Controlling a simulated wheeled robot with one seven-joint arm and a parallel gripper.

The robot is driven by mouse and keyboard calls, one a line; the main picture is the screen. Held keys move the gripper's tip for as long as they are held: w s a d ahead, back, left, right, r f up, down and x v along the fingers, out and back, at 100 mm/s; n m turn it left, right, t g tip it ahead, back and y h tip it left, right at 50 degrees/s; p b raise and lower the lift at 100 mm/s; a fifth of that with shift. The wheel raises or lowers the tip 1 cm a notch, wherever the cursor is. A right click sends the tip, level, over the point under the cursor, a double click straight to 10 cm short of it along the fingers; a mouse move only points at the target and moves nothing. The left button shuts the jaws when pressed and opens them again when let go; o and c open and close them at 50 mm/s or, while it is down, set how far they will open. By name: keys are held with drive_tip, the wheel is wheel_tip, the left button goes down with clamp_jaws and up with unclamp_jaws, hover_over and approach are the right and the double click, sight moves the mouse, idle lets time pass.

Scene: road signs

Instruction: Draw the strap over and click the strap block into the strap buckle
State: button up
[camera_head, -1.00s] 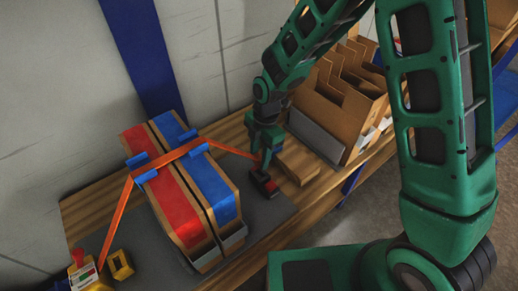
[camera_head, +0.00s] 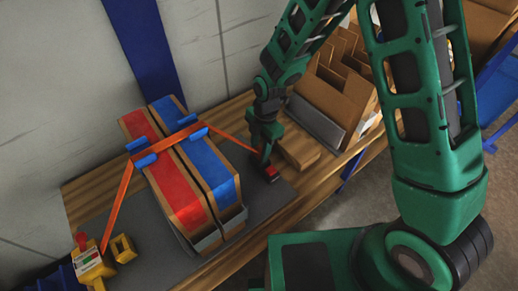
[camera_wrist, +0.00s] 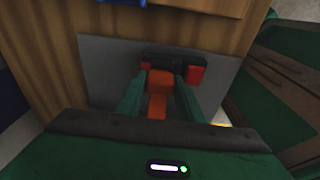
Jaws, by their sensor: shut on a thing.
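The orange strap (camera_head: 179,136) runs from the yellow ratchet unit (camera_head: 91,263), over the red-topped box (camera_head: 168,171) and blue-topped box (camera_head: 207,165), then down to my gripper (camera_head: 265,163). In the wrist view, my gripper (camera_wrist: 160,88) is shut on the orange strap block (camera_wrist: 160,79) at the strap's end. The dark strap buckle (camera_head: 271,174) with red parts lies on the grey mat to the right of the boxes. In the wrist view the buckle (camera_wrist: 178,59) is just beyond the block. Whether block and buckle touch is hidden.
Blue corner pieces (camera_head: 146,160) sit under the strap on the boxes. A wooden block (camera_head: 299,151) lies right of my gripper, near a cardboard divider box (camera_head: 338,86). A wall stands behind the bench.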

drive_tip(key=shift+d+f, duration=0.1)
drive_tip(key=shift+f, duration=0.45)
idle(0.9)
drive_tip(key=o, duration=0.9)
wheel_tip(320, 180, up, 11)
drive_tip(key=d, duration=0.1)
drive_tip(key=d+r+m, duration=0.4)
drive_tip(key=d, duration=0.3)
drive_tip(key=d+r+m, duration=0.3)
drive_tip(key=d+m, duration=0.1)
drive_tip(key=d, duration=0.3)
drive_tip(key=s+d+r+m+h, duration=0.1)
drive_tip(key=s+d+r+m, duration=0.2)
drive_tip(key=d+m, duration=0.15)
drive_tip(key=s+d+r+m, duration=0.2)
drive_tip(key=d+m, duration=0.1)
drive_tip(key=d, duration=0.3)
drive_tip(key=s+d+r+m, duration=0.1)
drive_tip(key=s+d+m, duration=0.2)
drive_tip(key=s+m, duration=0.2)
drive_tip(key=s+d+r+m, duration=0.2)
drive_tip(key=s+d+m, duration=0.2)
drive_tip(key=s, duration=0.3)
drive_tip(key=s+d+r+m, duration=0.1)
drive_tip(key=s+d+m, duration=0.3)
drive_tip(key=s+m, duration=0.2)
drive_tip(key=shift+s+d+r+m+t, duration=0.15)
drive_tip(key=shift+s+r+m+t, duration=0.15)
drive_tip(key=shift+s+r+m, duration=0.1)
